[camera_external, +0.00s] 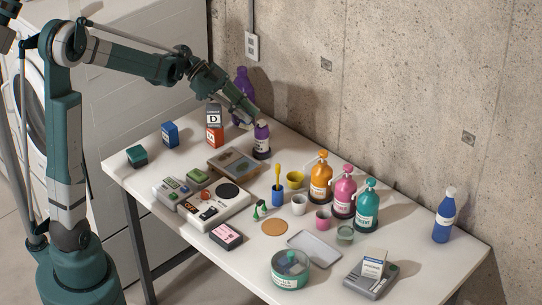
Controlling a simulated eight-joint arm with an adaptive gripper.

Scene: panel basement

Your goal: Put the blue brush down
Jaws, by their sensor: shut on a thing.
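My gripper (258,123) is at the far side of the white table, pointing down and to the right. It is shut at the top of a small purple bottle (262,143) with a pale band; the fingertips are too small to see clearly. The bottle looks upright, at or just above the tabletop. No blue brush can be made out in the gripper. An upright yellow-topped tool (277,174) stands in or on a blue cylinder (277,198) mid-table; I cannot tell whether it is a brush.
A tall purple bottle (243,84) stands behind my gripper. A brown tray (234,163) lies just left of the small bottle. Orange (321,182), pink (343,197) and teal (367,210) pump bottles stand to the right. The table's right end around the blue bottle (444,220) has free room.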

